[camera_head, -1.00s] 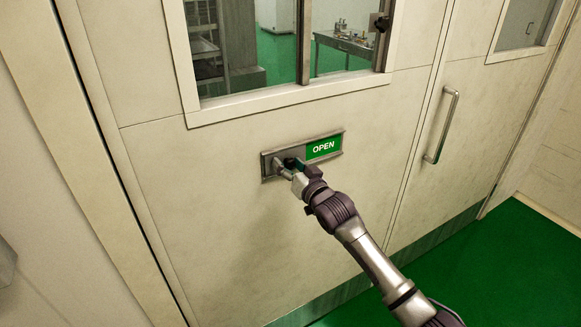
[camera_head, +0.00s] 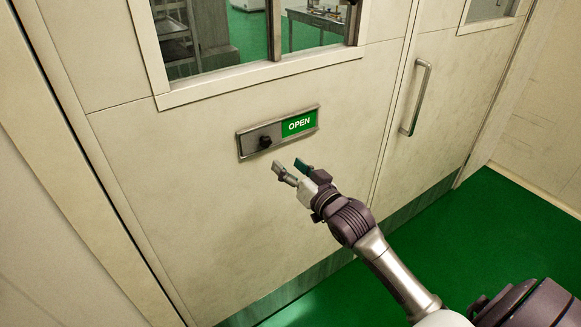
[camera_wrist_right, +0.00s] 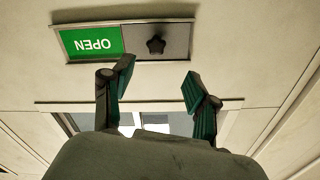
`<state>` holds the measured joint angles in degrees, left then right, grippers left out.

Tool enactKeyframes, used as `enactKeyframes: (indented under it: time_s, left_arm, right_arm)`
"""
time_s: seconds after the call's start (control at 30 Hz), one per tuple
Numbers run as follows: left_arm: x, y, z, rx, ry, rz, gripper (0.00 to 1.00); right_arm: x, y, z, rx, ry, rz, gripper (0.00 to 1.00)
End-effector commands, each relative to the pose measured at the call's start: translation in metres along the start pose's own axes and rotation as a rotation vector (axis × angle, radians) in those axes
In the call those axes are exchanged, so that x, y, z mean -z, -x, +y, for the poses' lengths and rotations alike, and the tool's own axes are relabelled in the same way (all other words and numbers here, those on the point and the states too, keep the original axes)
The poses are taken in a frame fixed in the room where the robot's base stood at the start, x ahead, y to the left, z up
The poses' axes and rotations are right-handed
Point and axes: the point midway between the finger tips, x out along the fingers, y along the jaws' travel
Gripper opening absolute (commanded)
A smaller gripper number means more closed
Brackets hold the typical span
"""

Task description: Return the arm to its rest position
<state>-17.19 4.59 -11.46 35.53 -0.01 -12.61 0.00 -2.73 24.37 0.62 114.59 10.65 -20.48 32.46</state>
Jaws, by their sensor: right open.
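My right gripper (camera_head: 289,169) is open and empty, just below and in front of the sliding sign panel on the door. The panel's green OPEN sign (camera_head: 299,124) shows at its right end, with a dark knob (camera_head: 265,141) on the metal plate at its left end. In the right wrist view the two fingers (camera_wrist_right: 158,85) stand apart with nothing between them. The green sign (camera_wrist_right: 91,43) and the star-shaped knob (camera_wrist_right: 156,44) appear upside down there, beyond the fingertips. My left gripper is not in view.
The pale door (camera_head: 220,210) has a window (camera_head: 250,30) above the panel. A second door with a vertical handle (camera_head: 416,97) is to the right. The green floor (camera_head: 440,230) is clear at the lower right.

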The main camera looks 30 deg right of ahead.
Motion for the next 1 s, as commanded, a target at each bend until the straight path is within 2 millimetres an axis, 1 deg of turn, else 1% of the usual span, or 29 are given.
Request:
enactKeyframes:
  time_s: [0.33, 0.4, 0.47, 0.57, 0.6, 0.67, 0.7, 0.77, 0.8, 0.87, 0.9, 0.97, 1.0]
  left_arm:
    - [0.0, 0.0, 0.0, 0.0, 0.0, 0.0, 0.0]
    - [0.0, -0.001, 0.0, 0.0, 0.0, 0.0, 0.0]
    - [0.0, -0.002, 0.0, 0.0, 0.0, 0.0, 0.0]
    - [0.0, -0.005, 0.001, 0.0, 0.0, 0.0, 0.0]
    - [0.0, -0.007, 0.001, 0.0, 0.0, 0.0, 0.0]
    - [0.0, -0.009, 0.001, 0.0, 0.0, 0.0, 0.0]
    - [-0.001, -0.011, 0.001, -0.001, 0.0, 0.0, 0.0]
    - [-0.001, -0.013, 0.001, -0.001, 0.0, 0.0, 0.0]
    - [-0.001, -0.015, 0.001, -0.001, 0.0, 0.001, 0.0]
    - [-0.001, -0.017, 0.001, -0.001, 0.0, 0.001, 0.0]
    - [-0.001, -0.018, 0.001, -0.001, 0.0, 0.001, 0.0]
    - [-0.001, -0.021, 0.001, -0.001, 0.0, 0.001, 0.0]
    - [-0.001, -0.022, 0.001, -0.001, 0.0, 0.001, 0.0]
  right_arm:
    - [0.0, -0.001, 0.0, -0.001, 0.0, -0.001, 0.59]
    - [-0.007, -0.001, 0.003, -0.007, 0.001, -0.01, 0.59]
    - [-0.021, -0.002, 0.01, -0.021, 0.005, -0.032, 0.59]
    - [-0.065, -0.002, 0.031, -0.065, 0.018, -0.103, 0.59]
    - [-0.09, -0.001, 0.041, -0.087, 0.026, -0.142, 0.59]
    - [-0.132, 0.004, 0.058, -0.121, 0.043, -0.21, 0.59]
    - [-0.161, 0.01, 0.068, -0.143, 0.054, -0.258, 0.59]
    - [-0.204, 0.021, 0.083, -0.173, 0.073, -0.332, 0.59]
    - [-0.233, 0.03, 0.091, -0.19, 0.085, -0.381, 0.59]
    - [-0.274, 0.046, 0.102, -0.212, 0.106, -0.455, 0.59]
    - [-0.302, 0.059, 0.109, -0.224, 0.12, -0.505, 0.59]
    - [-0.342, 0.081, 0.118, -0.24, 0.139, -0.58, 0.59]
    - [-0.368, 0.096, 0.122, -0.248, 0.152, -0.631, 0.59]
